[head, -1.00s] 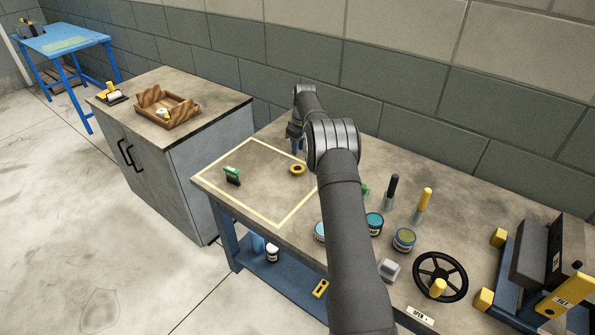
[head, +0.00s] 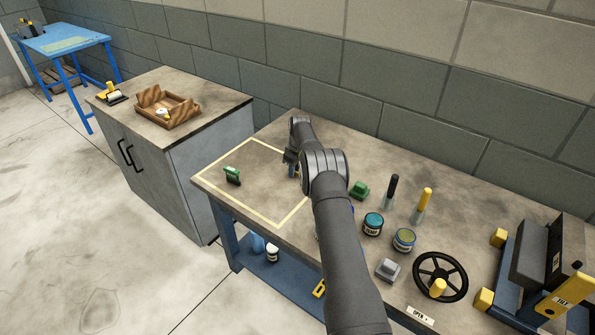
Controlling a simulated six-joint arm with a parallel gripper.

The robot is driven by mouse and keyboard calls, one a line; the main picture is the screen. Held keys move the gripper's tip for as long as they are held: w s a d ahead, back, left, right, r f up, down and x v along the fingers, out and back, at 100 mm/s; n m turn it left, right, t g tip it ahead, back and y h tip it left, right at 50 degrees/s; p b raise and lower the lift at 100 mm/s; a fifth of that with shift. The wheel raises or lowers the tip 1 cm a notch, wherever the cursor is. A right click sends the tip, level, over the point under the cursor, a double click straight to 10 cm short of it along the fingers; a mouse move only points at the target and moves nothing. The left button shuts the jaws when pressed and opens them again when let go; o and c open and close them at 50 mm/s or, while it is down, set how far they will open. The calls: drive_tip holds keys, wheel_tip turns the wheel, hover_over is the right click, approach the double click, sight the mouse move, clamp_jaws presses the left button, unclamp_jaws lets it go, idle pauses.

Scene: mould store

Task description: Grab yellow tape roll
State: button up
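The yellow tape roll (head: 292,175) is on the workbench inside the pale taped outline, near its right side. Only a small yellow part shows, because my gripper (head: 294,170) covers most of it. My gripper points down at the roll, and my wrist hides much of its fingers. I cannot tell whether the fingers are open or shut, or whether they touch the roll.
A green object (head: 232,175) stands inside the outline to the left. Right of my arm are a green block (head: 359,190), a teal-lidded jar (head: 373,224), another jar (head: 404,240) and a black handwheel (head: 440,276). The outline's middle is clear.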

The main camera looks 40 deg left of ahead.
clamp_jaws()
